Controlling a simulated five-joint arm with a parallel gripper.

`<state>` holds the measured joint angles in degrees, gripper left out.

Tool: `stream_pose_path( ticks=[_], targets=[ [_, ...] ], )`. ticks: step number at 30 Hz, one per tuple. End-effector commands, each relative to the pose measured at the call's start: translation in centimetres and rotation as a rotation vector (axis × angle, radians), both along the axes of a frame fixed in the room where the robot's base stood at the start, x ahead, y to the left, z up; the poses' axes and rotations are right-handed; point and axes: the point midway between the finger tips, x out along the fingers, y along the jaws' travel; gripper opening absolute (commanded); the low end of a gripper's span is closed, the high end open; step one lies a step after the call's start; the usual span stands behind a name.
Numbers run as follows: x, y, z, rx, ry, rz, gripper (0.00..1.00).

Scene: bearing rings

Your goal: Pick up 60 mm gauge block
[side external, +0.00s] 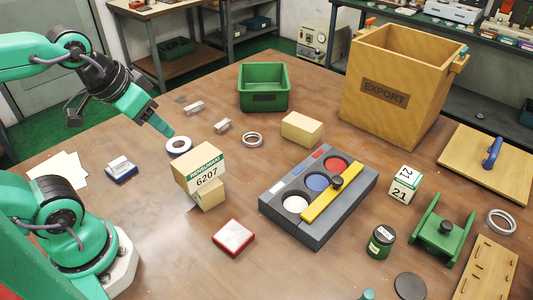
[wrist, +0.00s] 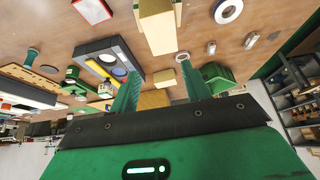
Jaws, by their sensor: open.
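Two small silvery metal blocks lie flat on the table in the side view. One block (side external: 194,108) is farther back and looks slightly longer; the other block (side external: 222,126) is nearer the metal ring. They also show in the wrist view, the longer-looking one (wrist: 251,40) right of the other (wrist: 211,48). I cannot read a size on either, so I cannot tell which is the 60 mm gauge block. My gripper (side external: 170,132) is raised above the table, left of and nearer the camera than both blocks. In the wrist view its fingers (wrist: 160,70) are apart, with nothing held between them.
A white ring with a dark edge (side external: 179,146) lies near my gripper. A metal ring (side external: 252,139), a green bin (side external: 264,87) and a 6207 carton (side external: 201,170) stand around the blocks. A grey tray (side external: 335,222) and large export crate (side external: 397,105) are to the right.

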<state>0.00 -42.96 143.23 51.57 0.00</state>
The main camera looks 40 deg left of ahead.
Motion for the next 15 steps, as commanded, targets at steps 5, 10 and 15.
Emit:
stream_pose_path(
  ticks=[5,10,15],
  targets=[
    [0.5,0.1,0.2,0.002,0.007,0.002,0.47],
    [1.9,0.5,0.8,0.006,0.032,0.009,0.47],
    [4.5,1.3,1.4,0.013,0.072,0.018,0.47]
  ],
)
